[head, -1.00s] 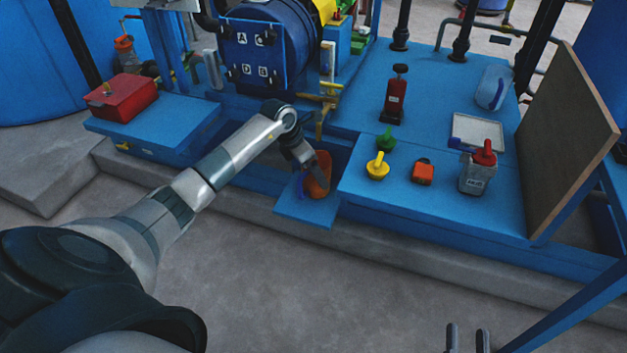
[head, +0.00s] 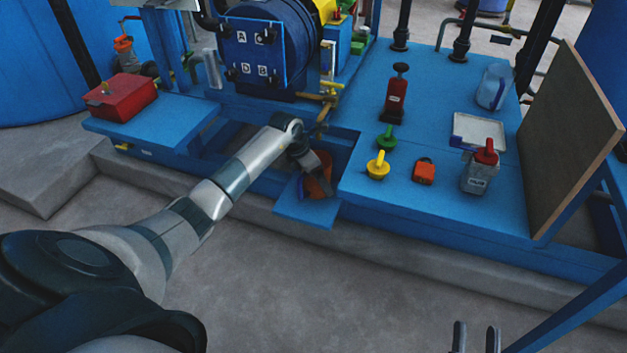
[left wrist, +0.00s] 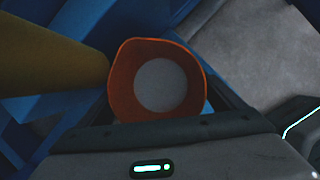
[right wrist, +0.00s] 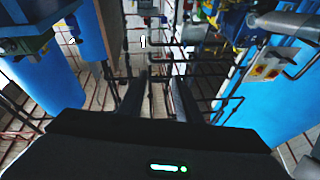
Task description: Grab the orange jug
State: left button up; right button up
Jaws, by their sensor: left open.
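The orange jug (head: 325,172) stands on a low blue ledge (head: 305,212) below the blue vessel, partly covered by my left gripper (head: 312,182). In the left wrist view I look down into the jug's round mouth (left wrist: 123,88), with a pale grey inside. My left gripper is open at the jug, with dark finger parts at both sides of it. Whether a finger touches it, I cannot tell. My right gripper (head: 475,337) is open and empty at the bottom edge of the head view, far from the jug.
A yellow pipe (left wrist: 45,62) passes close beside the jug. The blue bench (head: 440,205) to the right holds a yellow funnel-like item (head: 377,166), an orange padlock (head: 423,171), a red-topped bottle (head: 479,170) and a tray (head: 478,140). A red box (head: 122,97) is at left.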

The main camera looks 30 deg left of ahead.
pick_arm(q)
jog(key=c, duration=1.4)
jog(key=shift+r, duration=0.1)
